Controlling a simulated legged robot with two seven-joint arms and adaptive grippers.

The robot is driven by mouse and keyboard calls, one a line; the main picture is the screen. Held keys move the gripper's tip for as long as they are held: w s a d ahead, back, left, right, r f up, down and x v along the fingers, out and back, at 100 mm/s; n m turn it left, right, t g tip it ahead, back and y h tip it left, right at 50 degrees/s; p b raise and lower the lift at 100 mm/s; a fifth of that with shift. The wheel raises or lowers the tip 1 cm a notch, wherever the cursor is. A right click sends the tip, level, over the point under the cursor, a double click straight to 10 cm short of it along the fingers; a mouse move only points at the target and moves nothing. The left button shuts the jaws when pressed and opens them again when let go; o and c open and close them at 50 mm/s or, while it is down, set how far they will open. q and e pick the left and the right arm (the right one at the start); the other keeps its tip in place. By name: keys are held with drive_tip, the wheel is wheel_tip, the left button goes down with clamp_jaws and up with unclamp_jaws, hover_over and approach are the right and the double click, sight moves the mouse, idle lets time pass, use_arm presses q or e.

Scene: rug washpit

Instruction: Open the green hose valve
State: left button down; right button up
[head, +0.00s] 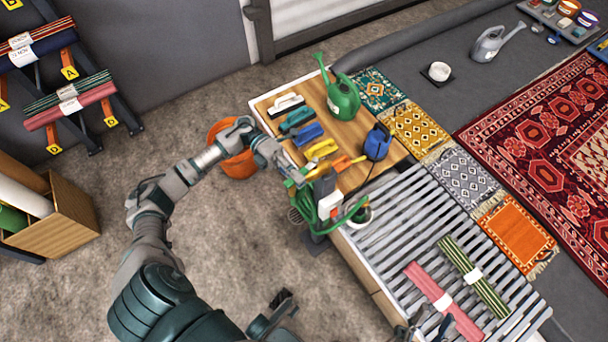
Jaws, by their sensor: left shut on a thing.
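My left gripper (294,178) reaches in from the left to the near corner of the wooden worktop and is shut on the green hose valve, which its fingers largely hide. A green hose (325,212) hangs in loops just below the fingers, around a post with a white and red box (330,204). How far the valve is turned cannot be seen. My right gripper (430,321) shows only in part at the bottom edge, by the slatted rack. Its dark fingers look apart, with nothing seen between them.
The wooden worktop (368,172) carries brushes, a green watering can (342,96) and a blue container (377,142). An orange bucket (236,165) stands on the floor behind my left arm. The slatted rack (400,237) holds a pink roll (425,284) and a green striped roll (470,270).

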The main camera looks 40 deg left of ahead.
use_arm(q)
drive_tip(key=shift+s+f, duration=0.1)
drive_tip(key=shift+f, duration=0.25)
drive_tip(key=c, duration=1.2)
unclamp_jaws()
drive_tip(key=shift+a+r, duration=0.1)
drive_tip(key=shift+a, duration=0.1)
drive_tip(key=shift+w+a+r, duration=0.1)
drive_tip(key=shift+w+a, duration=0.1)
drive_tip(key=shift+a, duration=0.05)
drive_tip(key=a, duration=0.3)
drive_tip(key=w+a, duration=0.1)
drive_tip(key=a, duration=0.7)
drive_tip(key=shift+w+a+f, duration=0.2)
drive_tip(key=shift+w+a, duration=0.05)
drive_tip(key=shift+w, duration=0.05)
